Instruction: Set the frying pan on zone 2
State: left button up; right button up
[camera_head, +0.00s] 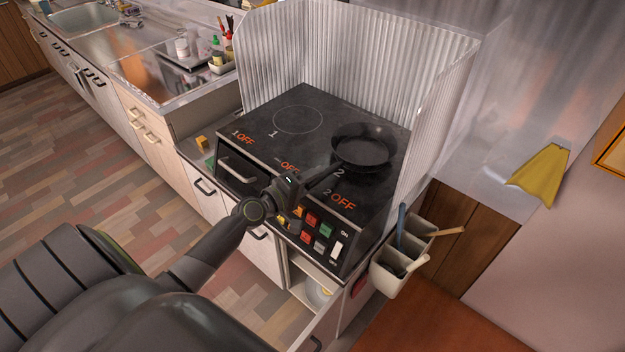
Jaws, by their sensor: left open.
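The black frying pan (362,146) is on the right half of the dark stove top, just behind the printed number 2. No ring of zone 2 shows; the pan seems to cover it. I cannot tell whether the pan rests fully flat. Its handle (325,174) points toward the front left. My left gripper (300,184) is open at the outer end of the handle. I cannot tell whether its fingers touch the handle. My right gripper is out of view. The ring of zone 1 (298,120) is bare on the left half.
A corrugated metal guard (345,55) stands behind and to the right of the stove. Colored buttons and a switch (336,248) are on the stove's front. A white utensil holder (398,270) hangs at the right. A counter with bottles and a sink (80,18) is at the far left.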

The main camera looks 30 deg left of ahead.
pick_arm(q)
jog(key=b+v, duration=0.2)
jog(key=v, duration=1)
jog(key=s+a+f+m+g+y, duration=0.1)
jog(key=s+a+f+g+y, duration=0.15)
jog(key=f, duration=0.65)
jog(key=s+a+f+m+g+y, duration=0.1)
jog(key=s+a+f+g, duration=0.15)
jog(key=f, duration=0.75)
jog(key=s+a+f+m+g+y, duration=0.15)
jog(key=s+f, duration=0.25)
jog(key=f, duration=0.5)
jog(key=s+d+f+m+g, duration=0.2)
jog(key=s+d+f+m, duration=0.1)
jog(key=s+f, duration=0.4)
jog(key=s+d+f+m+g, duration=0.3)
jog(key=s+d+f, duration=0.2)
jog(key=s, duration=0.6)
jog(key=s+d+f+m+g, duration=0.3)
jog(key=s+d+f, duration=0.2)
jog(key=s+f, duration=0.4)
jog(key=shift+s+f, duration=0.2)
jog(key=shift+s, duration=0.1)
